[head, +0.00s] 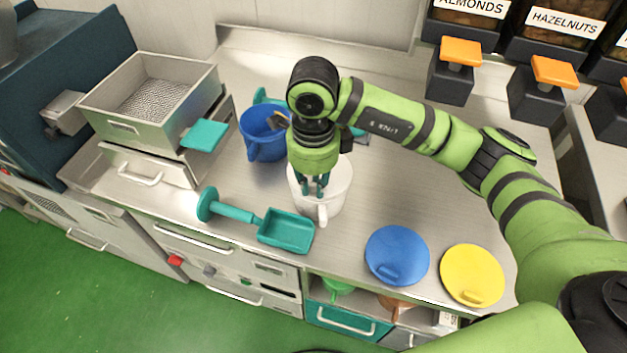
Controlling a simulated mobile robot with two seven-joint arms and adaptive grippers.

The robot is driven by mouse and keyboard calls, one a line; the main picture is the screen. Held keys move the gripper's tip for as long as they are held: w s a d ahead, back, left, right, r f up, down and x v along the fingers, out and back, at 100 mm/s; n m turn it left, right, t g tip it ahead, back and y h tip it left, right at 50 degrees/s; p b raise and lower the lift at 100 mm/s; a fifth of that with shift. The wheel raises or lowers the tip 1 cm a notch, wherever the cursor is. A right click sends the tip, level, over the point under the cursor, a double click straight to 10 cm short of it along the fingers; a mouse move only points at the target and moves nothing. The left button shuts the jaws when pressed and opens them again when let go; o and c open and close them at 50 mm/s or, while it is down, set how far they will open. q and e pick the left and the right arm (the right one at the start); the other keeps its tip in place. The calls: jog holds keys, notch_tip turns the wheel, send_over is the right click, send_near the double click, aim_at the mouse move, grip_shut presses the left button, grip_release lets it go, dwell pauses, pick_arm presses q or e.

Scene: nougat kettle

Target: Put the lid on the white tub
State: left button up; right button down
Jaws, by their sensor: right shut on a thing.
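The white tub (338,201) stands upright near the middle of the steel counter, its handle towards the front. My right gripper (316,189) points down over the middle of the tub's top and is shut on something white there. It appears to be the white lid, but its edges do not stand out from the tub, and the gripper hides part of it. I cannot tell whether the lid sits fully on the rim. A blue lid (397,254) and a yellow lid (472,274) lie flat on the counter at the front right. My left gripper is not in view.
A blue tub (262,141) with a utensil in it stands behind and left of the white tub. A teal scoop (286,232) lies in front, near the counter edge. A steel sieve box (150,95) stands left, dispensers (455,70) back right. Counter to the right is clear.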

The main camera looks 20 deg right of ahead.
jog(key=shift+f+b, duration=0.15)
jog(key=shift+b, duration=0.3)
dwell(0.4)
jog(key=c, duration=1.1)
grip_release()
jog(key=o, duration=0.5)
jog(key=shift+r+p, duration=1.7)
jog(key=shift+r, duration=1.85)
